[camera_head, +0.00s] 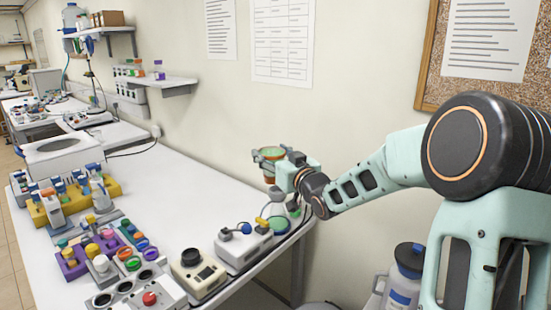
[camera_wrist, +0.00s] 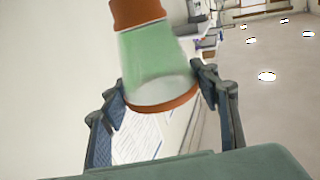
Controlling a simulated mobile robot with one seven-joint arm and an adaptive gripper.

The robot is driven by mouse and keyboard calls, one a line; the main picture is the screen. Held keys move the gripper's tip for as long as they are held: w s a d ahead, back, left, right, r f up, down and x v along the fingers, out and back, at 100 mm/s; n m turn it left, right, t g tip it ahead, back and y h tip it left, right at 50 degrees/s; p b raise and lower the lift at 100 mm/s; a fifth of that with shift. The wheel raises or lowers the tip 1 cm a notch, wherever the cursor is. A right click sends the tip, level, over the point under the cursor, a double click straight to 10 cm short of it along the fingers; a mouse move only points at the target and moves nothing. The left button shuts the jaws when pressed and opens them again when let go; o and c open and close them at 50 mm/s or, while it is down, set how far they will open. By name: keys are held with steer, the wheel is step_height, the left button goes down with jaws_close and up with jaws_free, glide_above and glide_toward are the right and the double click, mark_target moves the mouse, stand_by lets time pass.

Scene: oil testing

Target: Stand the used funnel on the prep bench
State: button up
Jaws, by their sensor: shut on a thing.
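The used funnel (camera_head: 271,154) shows in the head view as a small green piece with an orange-brown rim and lower part, held above the back right part of the white bench (camera_head: 200,190). In the wrist view the funnel (camera_wrist: 155,50) has a translucent green body, an orange-brown rim at the near end and an orange-brown part at the far end. My gripper (camera_head: 266,157) is shut on it; the two fingers in the wrist view (camera_wrist: 163,92) lie on either side of the rim. The funnel is clear of the bench top.
Below my gripper stand a small device (camera_head: 244,248) and a flask with green at its base (camera_head: 279,224). A row of racks and devices fills the bench's front side, including a yellow rack (camera_head: 72,203). The bench's back strip by the wall is clear.

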steer(key=shift+s+a+r, duration=0.1)
steer(key=shift+s+r, duration=0.1)
steer(key=shift+s, duration=0.15)
steer(key=shift+s+p, duration=0.25)
steer(key=shift+p, duration=0.05)
steer(key=s+d+f+m+t+h+p, duration=0.1)
steer(key=s+d+f+m+h+p, duration=0.4)
steer(key=s+d, duration=0.45)
steer(key=w+a+r+n+y+b, duration=0.1)
steer(key=w+a+b, duration=0.1)
steer(key=w+a, duration=0.1)
steer(key=w+a+r+n+y+b, duration=0.1)
steer(key=w+a+r+n+y, duration=0.1)
steer(key=w+a, duration=0.1)
steer(key=w+a+r+n+y+b, duration=0.1)
steer(key=w+a+n+b, duration=0.1)
steer(key=w+a, duration=0.1)
steer(key=shift+w+a+r+g+y+b, duration=0.2)
steer(key=shift+w+g+y+b, duration=0.1)
steer(key=shift+g, duration=0.1)
steer(key=shift+w+r, duration=0.2)
steer(key=shift+r, duration=0.15)
